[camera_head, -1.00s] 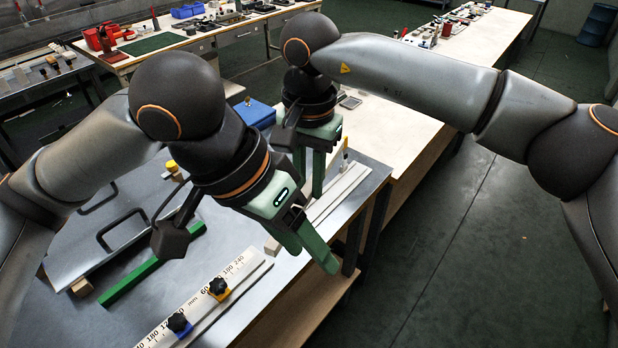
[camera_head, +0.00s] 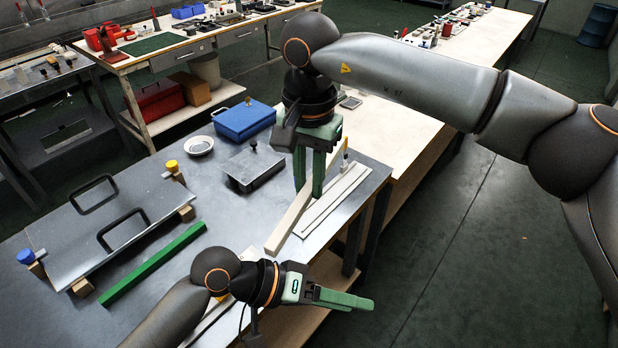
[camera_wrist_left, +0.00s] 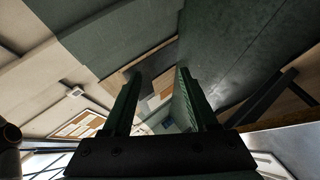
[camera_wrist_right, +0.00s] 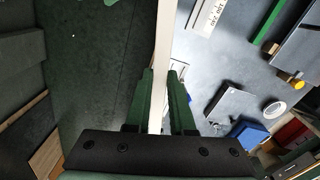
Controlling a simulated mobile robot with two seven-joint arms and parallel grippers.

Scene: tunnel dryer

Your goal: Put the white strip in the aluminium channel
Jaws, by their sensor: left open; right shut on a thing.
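The white strip (camera_head: 289,219), a long pale straight bar, runs from between the fingers of my right gripper (camera_head: 309,192) towards the front edge of the table. My right gripper points down and is shut on it; the right wrist view shows the strip (camera_wrist_right: 162,50) passing between the fingers. The aluminium channel (camera_head: 335,201) appears to be the long grooved light-grey piece just right of the strip, roughly parallel to it. I cannot tell whether they touch. My left gripper (camera_head: 360,302) is open and empty beyond the front edge, pointing right.
A green bar (camera_head: 152,264) and a metal plate with two handles (camera_head: 125,222) lie on the left of the table. A lidded metal box (camera_head: 253,169), a blue box (camera_head: 243,121) and a round dish (camera_head: 199,146) stand behind. My left arm covers most of the clamped ruler.

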